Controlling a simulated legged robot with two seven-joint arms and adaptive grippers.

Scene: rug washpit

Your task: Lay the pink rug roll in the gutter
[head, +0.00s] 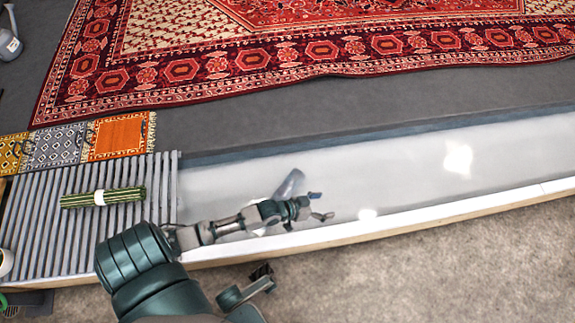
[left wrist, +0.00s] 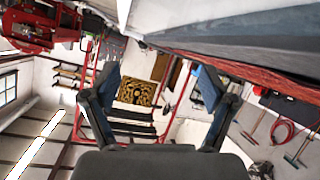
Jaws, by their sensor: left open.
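No pink rug roll is visible in either view. A long, pale, wet-looking channel (head: 400,180) with a blue-grey far edge and a white near rim runs to the right, and it appears to be the gutter. My left gripper (head: 319,206) is over the channel near its front rim, with its fingers apart and nothing between them. In the left wrist view the same gripper (left wrist: 155,92) is spread wide and empty, facing the room. A grey-blue elongated patch (head: 290,184) shows just behind it; I cannot tell whether it is an object or a reflection. My right gripper is not seen.
A green roll with a white band (head: 103,198) lies on a grey slatted rack (head: 150,240) at left. Small mats, one orange (head: 121,136), lie behind the rack. A large red patterned rug (head: 300,55) covers the far floor. A watering can (head: 8,44) stands top left.

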